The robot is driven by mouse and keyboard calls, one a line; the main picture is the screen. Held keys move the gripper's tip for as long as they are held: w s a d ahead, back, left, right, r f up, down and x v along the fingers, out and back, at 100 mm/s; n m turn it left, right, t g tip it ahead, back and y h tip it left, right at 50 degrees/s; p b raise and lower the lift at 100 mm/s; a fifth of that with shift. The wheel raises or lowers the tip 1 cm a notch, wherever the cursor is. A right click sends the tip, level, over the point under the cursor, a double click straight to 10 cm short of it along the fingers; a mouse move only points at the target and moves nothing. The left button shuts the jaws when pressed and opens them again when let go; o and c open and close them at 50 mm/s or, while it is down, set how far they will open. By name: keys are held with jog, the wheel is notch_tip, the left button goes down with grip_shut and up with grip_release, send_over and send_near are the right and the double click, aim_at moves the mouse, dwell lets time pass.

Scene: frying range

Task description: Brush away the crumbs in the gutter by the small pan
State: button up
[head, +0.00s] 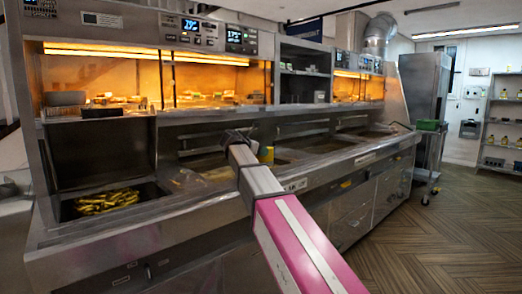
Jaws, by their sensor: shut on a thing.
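My arm reaches up from the bottom right, and its dark end joint (235,138) is over the counter of the frying range. My gripper's fingers do not show, and I cannot see what they hold. A small yellow thing (266,155) stands just right of the arm; I cannot tell what it is. Behind the arm the counter has sunken basins, one of them (295,145) to the right. I cannot make out the small pan, the gutter or the crumbs; the arm covers part of that area.
A bay with a heap of fries (108,200) is at the left. Lit warming shelves (210,85) run above the counter. The wooden floor (430,230) at right is clear.

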jog(key=shift+f, duration=3.7)
jog(key=shift+f, duration=0.15)
jog(key=shift+w+d, duration=1)
jog(key=shift+d, duration=0.4)
jog(key=shift+w+d, duration=1)
jog(key=shift+d, duration=0.35)
jog(key=shift+w+d, duration=1)
jog(key=shift+d, duration=0.4)
jog(key=shift+w+d+f, duration=0.1)
jog(key=shift+w+d, duration=0.45)
jog(key=shift+d, duration=0.2)
jog(key=shift+w+d+f, duration=0.1)
jog(key=shift+w+d, duration=0.4)
jog(key=shift+d, duration=0.2)
